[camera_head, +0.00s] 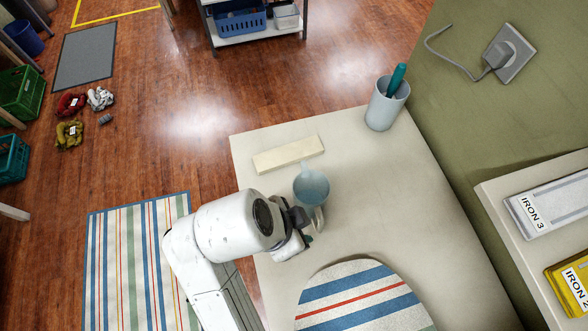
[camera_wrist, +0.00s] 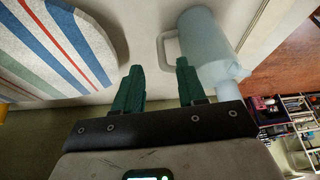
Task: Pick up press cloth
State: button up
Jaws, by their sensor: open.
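A flat, pale cream rectangular strip (camera_head: 288,153) lies near the far edge of the table (camera_head: 375,190). It may be the press cloth, but I cannot tell its material. My gripper (camera_head: 306,228) is over the table, nearer than the strip and beside a translucent blue jug (camera_head: 311,185). In the wrist view, my gripper (camera_wrist: 158,70) has its two green fingers apart with nothing held between them. The jug (camera_wrist: 212,50) is on the right there, its handle just beyond the fingertips. The strip cannot be made out in the wrist view.
A striped ironing board (camera_head: 362,298) is at the table's near side and on the left in the wrist view (camera_wrist: 50,45). A cup with a teal item (camera_head: 384,106) stands at the far right corner. A wall outlet (camera_head: 507,54) and a shelf with labelled boxes (camera_head: 548,208) are right.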

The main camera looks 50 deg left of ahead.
aim_at(267, 160)
jog(key=u, duration=1.25)
